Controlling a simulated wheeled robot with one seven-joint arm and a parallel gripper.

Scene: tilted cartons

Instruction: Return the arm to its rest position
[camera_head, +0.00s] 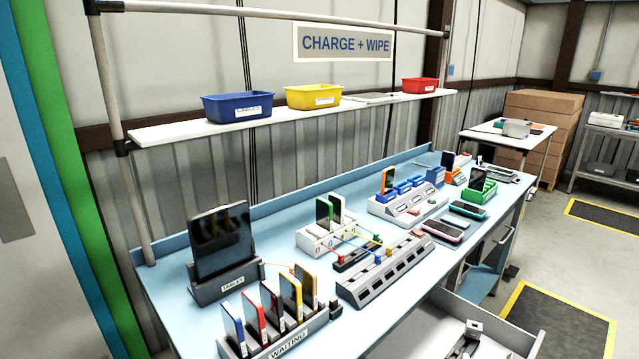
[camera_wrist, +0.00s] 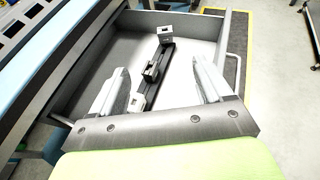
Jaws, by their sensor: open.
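My gripper (camera_wrist: 158,92) shows in the wrist view with its two pale fingers spread wide apart and nothing between them. It is over an open drawer (camera_wrist: 222,60) with a white floor and grey walls. A dark bar with small pale blocks (camera_wrist: 152,72) lies on the drawer floor, seen between and beyond the fingers. In the head view, the open drawer (camera_head: 400,335) is at the lower right of the bench, with a dark and pale item (camera_head: 466,342) inside. I cannot make out my gripper in the head view.
A light blue bench (camera_head: 180,300) carries a tablet stand (camera_head: 225,280), a waiting rack of phones (camera_head: 290,340), a grey slotted charger (camera_head: 385,275) and loose phones (camera_head: 442,231). A shelf with blue (camera_head: 237,107), yellow (camera_head: 313,96) and red bins (camera_head: 420,86) runs above. Floor mats lie to the right.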

